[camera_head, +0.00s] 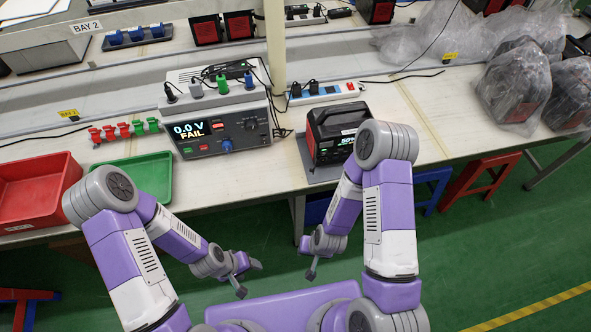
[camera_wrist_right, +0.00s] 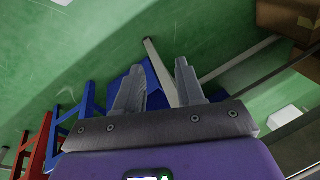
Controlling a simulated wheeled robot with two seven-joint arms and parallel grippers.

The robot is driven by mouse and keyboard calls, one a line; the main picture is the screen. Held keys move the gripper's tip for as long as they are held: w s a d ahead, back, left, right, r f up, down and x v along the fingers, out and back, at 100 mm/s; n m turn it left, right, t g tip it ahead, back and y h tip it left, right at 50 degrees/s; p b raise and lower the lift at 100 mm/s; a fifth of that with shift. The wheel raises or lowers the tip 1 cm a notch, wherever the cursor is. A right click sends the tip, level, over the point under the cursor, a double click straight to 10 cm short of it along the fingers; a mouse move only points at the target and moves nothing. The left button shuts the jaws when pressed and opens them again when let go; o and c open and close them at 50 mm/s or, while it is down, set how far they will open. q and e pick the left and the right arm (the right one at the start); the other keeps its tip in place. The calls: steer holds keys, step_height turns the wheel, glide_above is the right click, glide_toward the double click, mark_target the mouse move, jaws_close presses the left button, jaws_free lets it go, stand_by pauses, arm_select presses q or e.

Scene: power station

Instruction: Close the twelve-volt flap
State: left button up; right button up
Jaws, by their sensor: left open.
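A black and red power station (camera_head: 335,133) with a lit green display stands on a grey mat (camera_head: 322,174) near the table's front edge. Its front faces me; the twelve-volt flap is too small to make out, so I cannot tell its state. My right forearm comes close to its right lower corner in the picture. My left gripper (camera_head: 249,278) is open and empty, low in front of the table. My right gripper (camera_head: 308,262) is also low in front of the table, below the power station. In the right wrist view its two fingers (camera_wrist_right: 160,85) stand apart with nothing between them.
A tester (camera_head: 220,130) reading "0.0 V FAIL" stands left of the power station. A red bin (camera_head: 35,190) and green tray (camera_head: 140,172) lie further left. A power strip (camera_head: 322,93) is behind. Bagged units (camera_head: 515,85) stand right. Stools are under the table.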

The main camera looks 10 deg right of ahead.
steer(key=w+d+t+h+b, duration=0.1)
steer(key=w+t+h+b, duration=0.1)
steer(key=w+t+h, duration=0.15)
steer(key=m+t+h+b, duration=0.2)
steer(key=t+h+b, duration=0.2)
steer(key=t+h, duration=0.5)
glide_toward(311, 171)
steer(key=d+t+y, duration=0.2)
steer(key=x, duration=0.7)
steer(key=shift+a+f+b, duration=0.1)
steer(key=shift+f+b, duration=0.15)
steer(key=shift+b, duration=0.05)
jaws_close()
